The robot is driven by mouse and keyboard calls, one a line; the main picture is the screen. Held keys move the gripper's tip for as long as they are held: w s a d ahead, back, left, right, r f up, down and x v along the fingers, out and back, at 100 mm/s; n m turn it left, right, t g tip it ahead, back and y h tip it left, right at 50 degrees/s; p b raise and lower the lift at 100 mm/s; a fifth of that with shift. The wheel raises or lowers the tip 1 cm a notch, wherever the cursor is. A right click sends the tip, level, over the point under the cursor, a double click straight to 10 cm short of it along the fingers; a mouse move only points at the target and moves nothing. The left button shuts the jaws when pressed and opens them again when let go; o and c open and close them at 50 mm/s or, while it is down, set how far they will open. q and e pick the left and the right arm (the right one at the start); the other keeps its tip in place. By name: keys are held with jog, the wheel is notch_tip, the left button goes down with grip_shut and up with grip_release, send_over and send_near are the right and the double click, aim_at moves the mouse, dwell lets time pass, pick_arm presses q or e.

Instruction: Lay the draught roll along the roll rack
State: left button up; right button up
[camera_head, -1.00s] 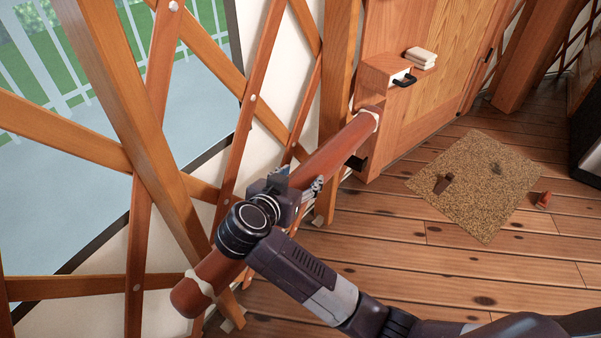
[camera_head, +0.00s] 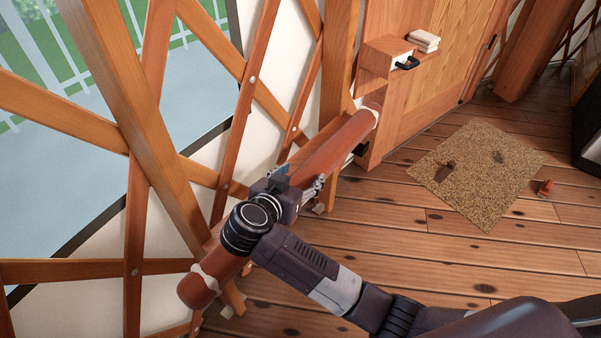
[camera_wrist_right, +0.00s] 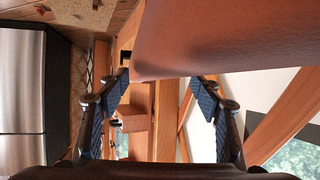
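The draught roll (camera_head: 335,147) is a long reddish-brown cylinder with a pale band near each end. It slants along the lattice wall, its far end by the door side and its near end at the lower left. My right gripper (camera_head: 298,184) is at its middle, fingers on either side. In the right wrist view the roll (camera_wrist_right: 235,35) fills the upper part, at the tips of my right gripper (camera_wrist_right: 162,82); the grip contact is partly hidden. I cannot surely pick out the roll rack; a dark bracket (camera_head: 361,151) shows under the roll's far end. My left gripper is out of view.
A wooden door (camera_head: 440,65) stands beyond the roll, with a box with a black handle (camera_head: 407,62) and pale stacked blocks (camera_head: 425,40). A speckled mat (camera_head: 470,195) bears a small brown object (camera_head: 447,170). An orange-red piece (camera_head: 545,187) lies beside it.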

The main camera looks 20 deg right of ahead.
jog(key=shift+o, duration=1.1)
jog(key=shift+r, duration=0.1)
jog(key=p+v, duration=0.1)
jog(key=v, duration=0.3)
jog(key=shift+w, duration=0.1)
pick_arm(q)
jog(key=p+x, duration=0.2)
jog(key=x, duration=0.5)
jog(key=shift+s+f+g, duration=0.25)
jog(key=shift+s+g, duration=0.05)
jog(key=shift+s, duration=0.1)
pick_arm(e)
jog(key=v, duration=0.8)
jog(key=shift+a, duration=0.1)
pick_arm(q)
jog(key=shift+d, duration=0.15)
